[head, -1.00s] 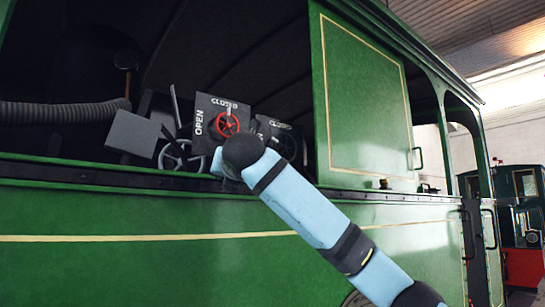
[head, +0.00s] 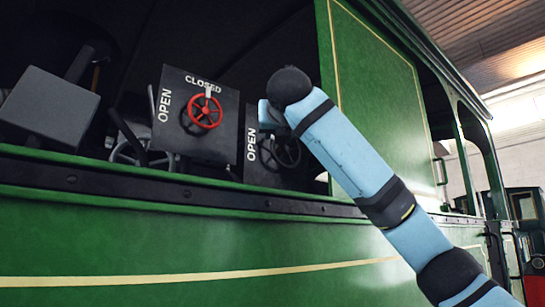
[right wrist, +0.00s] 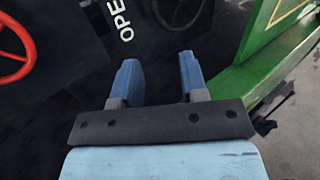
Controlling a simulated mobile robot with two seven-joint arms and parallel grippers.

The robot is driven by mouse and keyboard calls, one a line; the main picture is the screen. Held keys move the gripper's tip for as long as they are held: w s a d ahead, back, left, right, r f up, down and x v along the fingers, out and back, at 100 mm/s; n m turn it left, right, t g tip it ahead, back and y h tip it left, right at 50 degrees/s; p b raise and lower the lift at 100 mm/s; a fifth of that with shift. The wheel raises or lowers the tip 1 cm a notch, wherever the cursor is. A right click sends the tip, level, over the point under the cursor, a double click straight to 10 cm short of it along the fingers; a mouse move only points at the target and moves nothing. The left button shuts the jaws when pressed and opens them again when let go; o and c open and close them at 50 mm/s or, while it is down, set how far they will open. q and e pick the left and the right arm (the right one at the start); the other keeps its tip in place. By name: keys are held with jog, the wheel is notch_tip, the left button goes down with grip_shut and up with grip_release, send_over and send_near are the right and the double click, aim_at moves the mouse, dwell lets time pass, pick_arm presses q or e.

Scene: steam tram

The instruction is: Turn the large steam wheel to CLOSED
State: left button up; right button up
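A red hand wheel (head: 205,110) sits on a dark panel (head: 178,140) marked OPEN at left and CLOSED on top. Its white pointer is up by CLOSED. A dark hand wheel (head: 287,153) sits on a second panel marked OPEN, partly hidden by my right arm. A grey spoked wheel (head: 122,153) is behind at the left, partly covered. I cannot tell by label which is the large steam wheel. My right gripper (right wrist: 158,78) is open and empty, facing the dark wheel (right wrist: 180,10). The red wheel (right wrist: 29,45) is left of it. My left gripper is not in view.
The green tram side wall (head: 130,235) and its dark sill (head: 100,180) run below the wheels. A green cab panel (head: 385,110) stands to the right. A grey box (head: 48,102) is at the left.

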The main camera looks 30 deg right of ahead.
aim_at(274, 147)
jog(key=p+x, duration=0.1)
jog(key=x, duration=0.2)
jog(key=p+x, duration=0.2)
jog(key=x, duration=0.2)
jog(key=p+x, duration=0.1)
jog(key=x, duration=0.3)
jog(key=shift+w+r, duration=0.1)
jog(key=shift+r, duration=0.25)
jog(key=shift+w+d+p, duration=0.2)
jog(key=shift+w+p, duration=0.2)
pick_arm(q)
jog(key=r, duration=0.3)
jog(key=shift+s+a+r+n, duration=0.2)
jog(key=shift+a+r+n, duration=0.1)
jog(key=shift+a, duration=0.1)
pick_arm(e)
jog(key=shift+w+d+f, duration=0.2)
jog(key=shift+w+d, duration=0.05)
jog(key=shift+s+a, duration=0.1)
jog(key=c, duration=0.5)
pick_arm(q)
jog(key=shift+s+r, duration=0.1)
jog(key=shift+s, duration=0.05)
pick_arm(e)
grip_shut()
